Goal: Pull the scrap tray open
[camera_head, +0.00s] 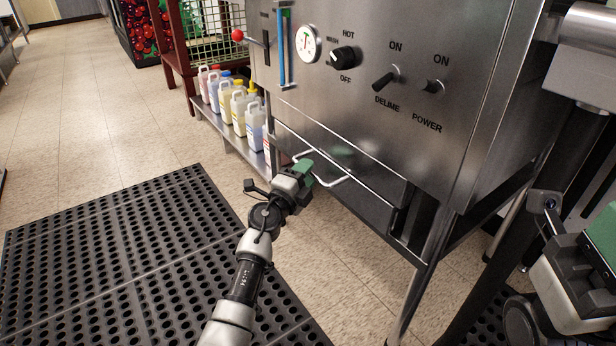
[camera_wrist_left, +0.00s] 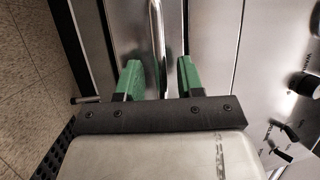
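The scrap tray (camera_head: 365,205) is a steel drawer low in the front of the dish machine, with a pale bar handle (camera_head: 335,182) across it. It looks about flush with the machine front. My left gripper (camera_head: 306,172) is at the left part of the handle. In the left wrist view, its two green fingers (camera_wrist_left: 161,78) are apart, with the handle bar (camera_wrist_left: 157,35) between them and a gap on each side.
The machine front (camera_head: 400,125) carries knobs and switches above the tray. Several coloured bottles (camera_head: 238,110) stand on a low shelf left of it. A machine leg (camera_head: 420,290) stands right of the tray. A black perforated mat (camera_head: 120,260) covers the floor in front.

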